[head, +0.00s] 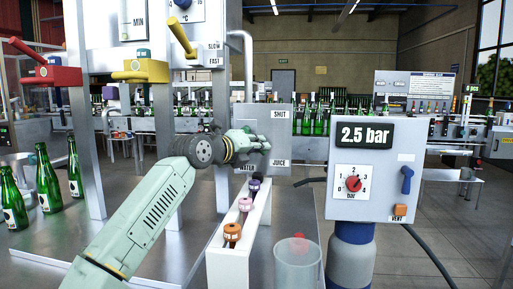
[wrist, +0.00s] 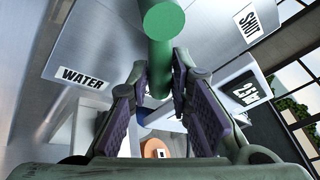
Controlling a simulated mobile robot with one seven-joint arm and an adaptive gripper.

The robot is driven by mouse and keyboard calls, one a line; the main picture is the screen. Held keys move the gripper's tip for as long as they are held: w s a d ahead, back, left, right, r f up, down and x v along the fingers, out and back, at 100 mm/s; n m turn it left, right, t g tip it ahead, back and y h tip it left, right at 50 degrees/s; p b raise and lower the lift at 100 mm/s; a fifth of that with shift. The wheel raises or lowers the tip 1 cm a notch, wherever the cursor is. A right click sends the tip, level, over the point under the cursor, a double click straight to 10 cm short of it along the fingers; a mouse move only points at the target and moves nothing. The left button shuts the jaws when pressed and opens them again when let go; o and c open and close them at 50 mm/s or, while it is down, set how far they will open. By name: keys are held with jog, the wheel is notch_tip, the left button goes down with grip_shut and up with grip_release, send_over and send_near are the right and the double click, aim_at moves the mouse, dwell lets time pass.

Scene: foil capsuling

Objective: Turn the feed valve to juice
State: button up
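The feed valve's grey panel (head: 288,140) stands past the work table in the head view, with the labels SHUT at upper right, JUICE at lower right and WATER at lower left. In the wrist view the WATER label (wrist: 82,78) is at left and the SHUT label (wrist: 249,24) at upper right. A green rod-like handle (wrist: 165,30) runs down between my fingertips. My gripper (wrist: 161,68) is open around it, with a gap showing at the left finger; contact at the right finger is unclear. In the head view my gripper (head: 258,146) covers the handle and the valve's middle.
A 2.5 bar control box (head: 372,190) with a red knob stands to the right. A white rack (head: 228,262) with several small coloured-top pieces and a clear cylinder (head: 298,268) are in front. Green bottles (head: 46,180) and red and yellow levered fixtures stand left.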

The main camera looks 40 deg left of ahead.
jog(key=o, duration=0.3)
jog(key=s, duration=0.4)
jog(key=s+d+r, duration=0.1)
jog(key=s, duration=0.6)
jog(key=shift+s+d+r, duration=0.35)
jog(key=shift+s, duration=0.05)
